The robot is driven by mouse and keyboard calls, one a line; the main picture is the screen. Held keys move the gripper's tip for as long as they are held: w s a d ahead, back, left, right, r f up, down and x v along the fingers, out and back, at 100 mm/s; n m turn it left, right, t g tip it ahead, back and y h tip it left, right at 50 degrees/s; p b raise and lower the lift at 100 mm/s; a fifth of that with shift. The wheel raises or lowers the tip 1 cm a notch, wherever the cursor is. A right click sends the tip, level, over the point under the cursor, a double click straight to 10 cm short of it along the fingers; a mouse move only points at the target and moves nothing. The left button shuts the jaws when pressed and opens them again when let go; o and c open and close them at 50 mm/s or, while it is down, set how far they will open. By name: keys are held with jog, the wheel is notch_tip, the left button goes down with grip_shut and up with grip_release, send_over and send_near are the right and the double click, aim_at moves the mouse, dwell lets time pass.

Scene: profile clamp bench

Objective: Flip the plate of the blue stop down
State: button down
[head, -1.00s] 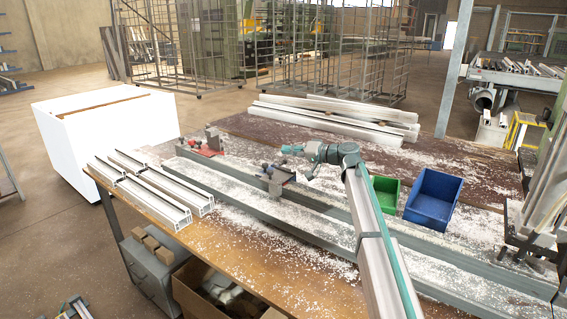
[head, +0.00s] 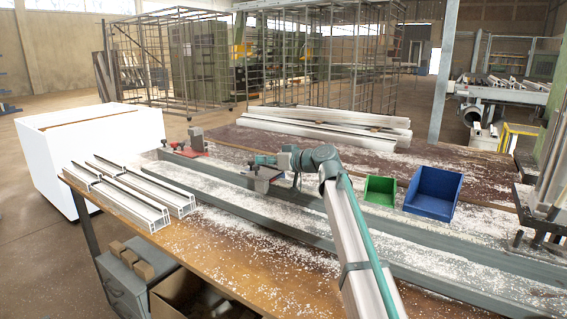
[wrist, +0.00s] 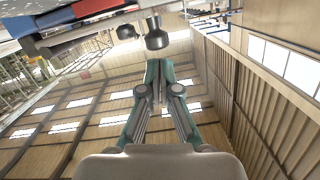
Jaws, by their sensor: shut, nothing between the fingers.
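The blue stop (head: 270,173) sits on the long grey rail in the middle of the bench, partly hidden by my gripper. Its blue part also shows at the upper left of the wrist view (wrist: 30,46). The pose of its plate is hard to tell at this size. My gripper (head: 261,160) is right above and beside the blue stop in the head view. In the wrist view its fingers (wrist: 157,70) are together and empty, just below a dark rounded knob (wrist: 157,36). I cannot tell whether they touch it.
A red stop (head: 188,151) stands farther left on the rail. White profiles (head: 135,195) lie at the bench's left front. A green bin (head: 380,190) and a blue bin (head: 433,193) stand right of my arm. More profiles (head: 325,125) lie behind.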

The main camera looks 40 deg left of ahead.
aim_at(262, 177)
jog(key=shift+s+f, duration=0.4)
jog(key=shift+s+f+b, duration=0.1)
jog(key=shift+f+b, duration=0.1)
jog(key=shift+b, duration=0.15)
jog(key=shift+r, duration=0.55)
notch_tip(262, 177, up, 3)
jog(key=shift+d+p, duration=0.15)
jog(key=shift+p, duration=0.4)
jog(key=v, duration=1)
jog(key=shift+s+r+p, duration=0.15)
jog(key=shift+r+p, duration=0.05)
jog(key=shift+p, duration=0.15)
